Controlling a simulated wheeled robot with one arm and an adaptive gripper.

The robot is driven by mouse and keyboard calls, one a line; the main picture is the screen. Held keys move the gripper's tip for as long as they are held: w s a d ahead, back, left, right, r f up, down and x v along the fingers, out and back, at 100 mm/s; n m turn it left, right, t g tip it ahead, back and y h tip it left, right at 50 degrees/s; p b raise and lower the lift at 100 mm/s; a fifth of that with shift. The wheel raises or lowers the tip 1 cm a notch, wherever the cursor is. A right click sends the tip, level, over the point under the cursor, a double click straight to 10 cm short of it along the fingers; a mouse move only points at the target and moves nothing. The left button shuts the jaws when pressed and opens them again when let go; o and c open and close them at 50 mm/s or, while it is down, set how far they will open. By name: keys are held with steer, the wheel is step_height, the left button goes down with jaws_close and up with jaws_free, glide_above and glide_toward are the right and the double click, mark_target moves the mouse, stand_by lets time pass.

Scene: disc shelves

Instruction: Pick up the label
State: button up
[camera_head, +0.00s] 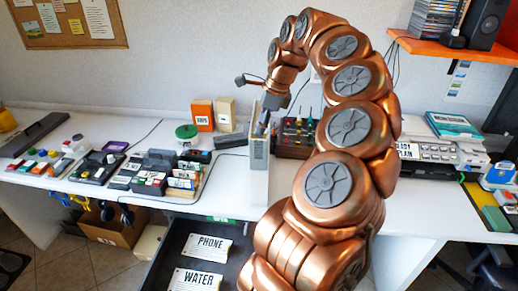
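Two white labels lie in an open dark drawer at the bottom of the view. One reads "PHONE" (207,247) and the other, nearer, reads "WATER" (199,280). Which label the task means cannot be told. My copper arm rises from the bottom, arches over the desk and bends down at the upper middle. My gripper (268,112) is small and grey at its end, above and beside a narrow grey upright holder (258,158). It is far above and beyond the drawer labels. Its fingertips are too small and partly hidden to show whether they are open.
The white desk (225,185) carries trays of coloured blocks (165,172) at left, orange and beige boxes (202,114) behind, and a labelled device (430,150) at right. An orange shelf (450,48) juts out at upper right. My arm hides part of the desk.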

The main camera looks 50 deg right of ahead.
steer(key=shift+w+a+f, duration=0.1)
steer(key=shift+f, duration=0.35)
jaws_close()
stand_by(0.3)
step_height(320, 180, up, 10)
steer(key=b, duration=0.1)
steer(key=shift+b, duration=0.3)
stand_by(0.3)
stand_by(0.4)
